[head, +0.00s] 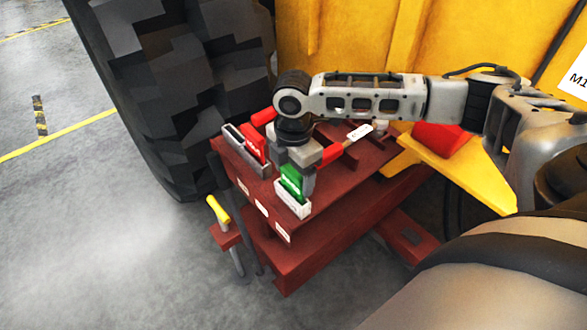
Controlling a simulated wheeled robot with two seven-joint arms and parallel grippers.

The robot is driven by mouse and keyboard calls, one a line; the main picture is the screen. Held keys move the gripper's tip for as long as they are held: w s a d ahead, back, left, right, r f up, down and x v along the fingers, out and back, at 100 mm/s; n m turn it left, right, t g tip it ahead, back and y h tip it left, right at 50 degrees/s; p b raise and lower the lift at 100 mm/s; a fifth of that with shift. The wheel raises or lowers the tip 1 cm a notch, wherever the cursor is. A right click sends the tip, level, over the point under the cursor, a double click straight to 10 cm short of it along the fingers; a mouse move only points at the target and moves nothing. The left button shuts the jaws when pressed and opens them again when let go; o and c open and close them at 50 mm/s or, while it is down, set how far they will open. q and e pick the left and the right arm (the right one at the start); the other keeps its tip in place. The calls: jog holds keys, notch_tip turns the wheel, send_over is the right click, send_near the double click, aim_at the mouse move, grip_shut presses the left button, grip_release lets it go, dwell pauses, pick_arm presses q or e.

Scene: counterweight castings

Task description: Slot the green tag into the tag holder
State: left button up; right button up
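The green tag (291,182) stands upright at a white tag holder (293,208) near the front edge of the dark red bench. Its lower part is hidden by the holder's front. My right gripper (294,172) reaches down from above, directly at the green tag, with one grey finger beside the tag's right side. The other finger is mostly hidden, so I cannot tell if it grips the tag. My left gripper is out of view.
A grey holder with a red tag (254,143) stands on the left of the bench (340,192). A red-handled tool with a white label (359,131) lies behind the gripper. A large black tyre (180,80) stands close behind left.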

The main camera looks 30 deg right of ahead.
jog(key=o, duration=0.3)
pick_arm(q)
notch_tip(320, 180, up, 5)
jog(key=p, duration=0.6)
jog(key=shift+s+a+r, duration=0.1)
pick_arm(e)
notch_tip(320, 180, up, 23)
dwell(0.4)
